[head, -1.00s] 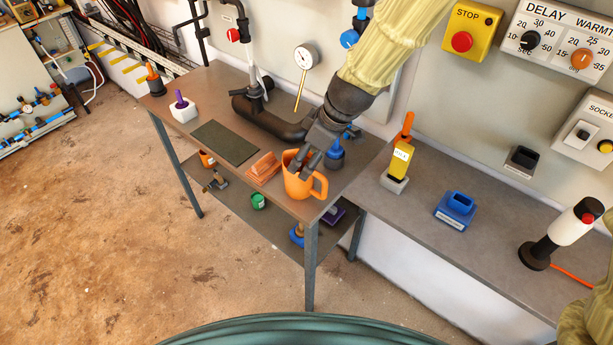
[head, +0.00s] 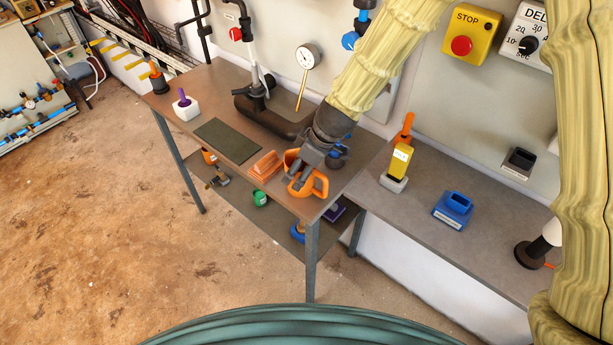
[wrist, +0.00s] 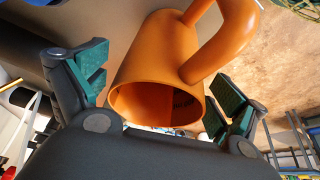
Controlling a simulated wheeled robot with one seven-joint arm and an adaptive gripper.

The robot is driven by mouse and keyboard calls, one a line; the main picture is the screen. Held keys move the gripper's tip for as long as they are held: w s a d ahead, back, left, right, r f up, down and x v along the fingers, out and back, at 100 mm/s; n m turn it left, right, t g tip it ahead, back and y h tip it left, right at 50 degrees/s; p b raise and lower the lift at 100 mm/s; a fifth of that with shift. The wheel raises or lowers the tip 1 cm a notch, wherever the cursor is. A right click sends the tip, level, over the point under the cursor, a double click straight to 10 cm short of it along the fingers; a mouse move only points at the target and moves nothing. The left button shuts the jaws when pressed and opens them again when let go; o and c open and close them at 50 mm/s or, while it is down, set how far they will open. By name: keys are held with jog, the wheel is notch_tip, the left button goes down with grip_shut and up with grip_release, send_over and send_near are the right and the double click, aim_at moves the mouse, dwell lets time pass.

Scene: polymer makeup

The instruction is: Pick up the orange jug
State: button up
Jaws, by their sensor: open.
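The orange jug (head: 320,186) stands on the brown table near its front right corner, partly hidden by my gripper in the head view. My gripper (head: 300,178) is at the jug, reaching down from above. In the wrist view the jug (wrist: 150,65) lies between the two open, green-padded fingers of my gripper (wrist: 165,95), its open mouth toward the camera and its handle at the upper right. Gaps show between the jug and both fingers there. I cannot tell whether any part of the gripper touches it.
Orange blocks (head: 265,166) lie just left of the jug. A dark mat (head: 227,140) and a black pipe (head: 285,125) are farther left and behind. A blue item (head: 338,155) stands close behind the gripper. A grey bench (head: 420,190) with a yellow item (head: 399,163) adjoins on the right.

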jog(key=shift+a+f, duration=0.1)
jog(key=shift+f, duration=0.2)
jog(key=shift+c, duration=0.4)
jog(key=c, duration=1)
jog(key=shift+c, duration=0.4)
jog(key=shift+w+r, duration=0.1)
jog(key=shift+r, duration=0.05)
